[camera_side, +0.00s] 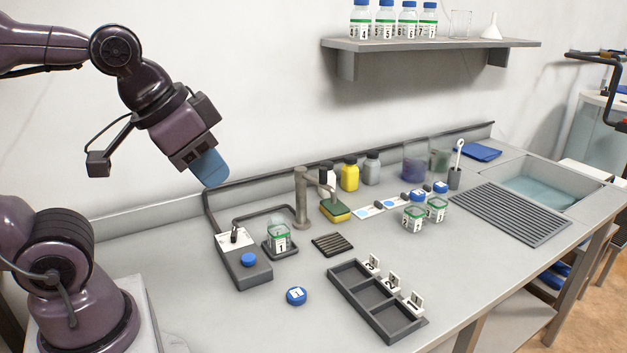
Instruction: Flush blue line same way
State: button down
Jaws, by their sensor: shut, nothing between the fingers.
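My gripper (211,174) is shut and empty, with a blue end. It hangs high at the left, well above the bench and apart from everything on it. A grey control box (256,274) has a blue round button (249,260) and a small dark lever (234,234) on a white plate. A metal spout (301,200) stands behind it. An open-looking jar labelled 1 (278,238) sits on a dark pad right of the box. A blue lid (297,296) lies on the bench in front. I cannot tell which part is the blue line.
An empty dark three-compartment rack (372,308) with number tags stands at front. Two green-labelled jars (414,218) (437,210), a yellow-green sponge (335,210), bottles (349,174) and a drain grate (510,214) stand further right. The left bench is clear.

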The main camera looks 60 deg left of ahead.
jog(key=m+t+h, duration=0.3)
jog(key=m, duration=2.8)
send_over(247, 255)
notch_tip(247, 255, down, 19)
jog(key=shift+f, duration=4.4)
